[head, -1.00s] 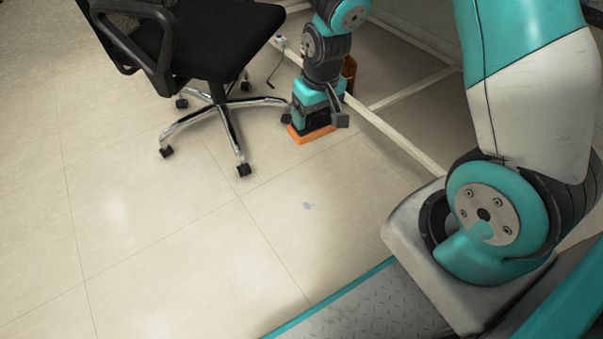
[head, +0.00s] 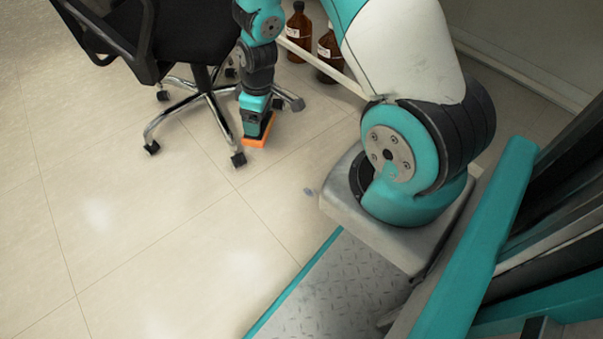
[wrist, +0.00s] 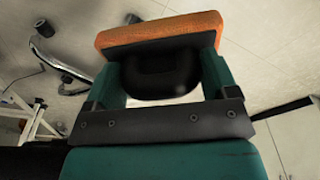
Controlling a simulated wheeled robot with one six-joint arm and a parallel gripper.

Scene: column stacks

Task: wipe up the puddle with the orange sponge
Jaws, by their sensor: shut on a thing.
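The orange sponge (head: 256,141) hangs below my gripper (head: 257,112), near the chair's wheels; I cannot tell if it touches the floor. In the wrist view the sponge (wrist: 160,29) has a dark backing with a dark grip part between the fingers of my gripper (wrist: 160,78), which are shut on it. A small bluish spot, the puddle (head: 309,191), lies on the tiles close to my arm's base. The sponge is apart from it, above and to its left in the head view.
A black office chair (head: 185,45) with a chrome wheeled base stands close left of the sponge. Brown bottles (head: 299,30) stand behind, by a pale frame bar (head: 325,69). The tiled floor (head: 150,240) at lower left is clear.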

